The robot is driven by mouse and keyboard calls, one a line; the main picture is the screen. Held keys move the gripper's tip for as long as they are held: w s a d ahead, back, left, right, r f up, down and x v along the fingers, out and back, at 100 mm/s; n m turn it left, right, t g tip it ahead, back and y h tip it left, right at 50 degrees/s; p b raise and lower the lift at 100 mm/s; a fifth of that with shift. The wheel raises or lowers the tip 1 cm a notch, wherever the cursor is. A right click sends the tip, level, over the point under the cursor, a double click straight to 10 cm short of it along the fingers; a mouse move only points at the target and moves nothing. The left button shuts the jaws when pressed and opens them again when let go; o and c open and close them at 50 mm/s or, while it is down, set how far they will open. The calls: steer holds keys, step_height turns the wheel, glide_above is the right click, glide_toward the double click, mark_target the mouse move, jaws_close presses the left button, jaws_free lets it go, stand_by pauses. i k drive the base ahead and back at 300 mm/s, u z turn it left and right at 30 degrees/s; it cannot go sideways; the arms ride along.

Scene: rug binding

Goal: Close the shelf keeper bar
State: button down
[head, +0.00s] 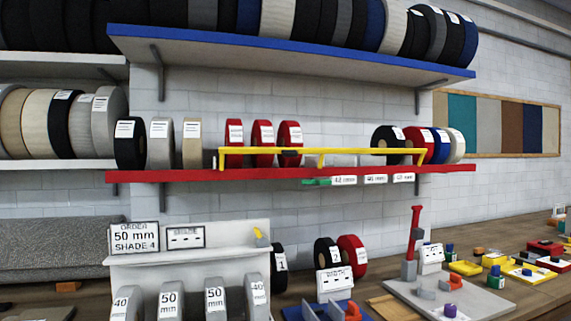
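A yellow keeper bar (350,151) runs along the front of the red shelf (230,175) in the head view. It is nearly level, with short yellow uprights at its left end, middle and right end. A small dark piece sits on the bar left of its middle. Its left part crosses in front of three red rolls (263,135), and its right end crosses a dark roll (384,143) and another red roll. A small green piece (316,182) is at the shelf's front edge below the bar. Whether the bar is latched I cannot tell. My gripper is not in view.
A blue shelf (290,48) with several rolls hangs above. Below stand a white rack (190,256) of labelled rolls and a wooden bench (500,236) with a red-handled tool (414,230), a grey board and small coloured blocks. Space before the red shelf looks clear.

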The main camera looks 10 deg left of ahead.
mark_target(287, 152)
steer(key=i, duration=0.9)
steer(key=z, duration=0.1)
